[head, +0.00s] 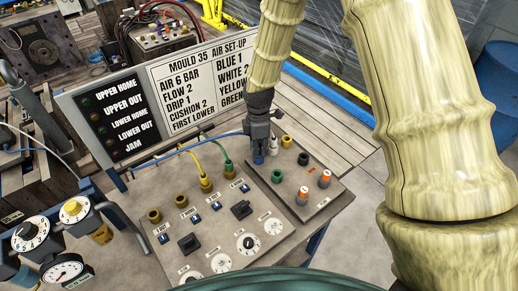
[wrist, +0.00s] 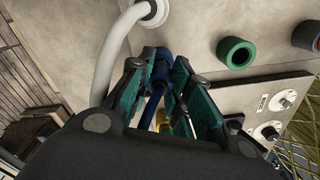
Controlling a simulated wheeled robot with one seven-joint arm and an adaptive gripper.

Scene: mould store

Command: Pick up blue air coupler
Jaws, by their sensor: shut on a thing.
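The blue air coupler (head: 259,158) shows just below my gripper (head: 258,143) at the panel, next to a white coupler (head: 273,141). A blue hose (head: 190,145) runs left from it. In the wrist view the blue coupler (wrist: 161,72) lies between the two green-padded fingers, and my gripper (wrist: 157,66) is shut on it. The fingers hide much of the coupler. I cannot tell whether its lower end touches the panel or a port. A white hose (wrist: 122,32) passes close beside the left finger in the wrist view.
The panel (head: 330,205) carries green (head: 277,177), yellow (head: 286,141) and dark (head: 303,159) round fittings near my gripper. A yellow hose (head: 190,155) and a green hose (head: 217,148) end in sockets to the left. The sign board (head: 190,85) stands behind.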

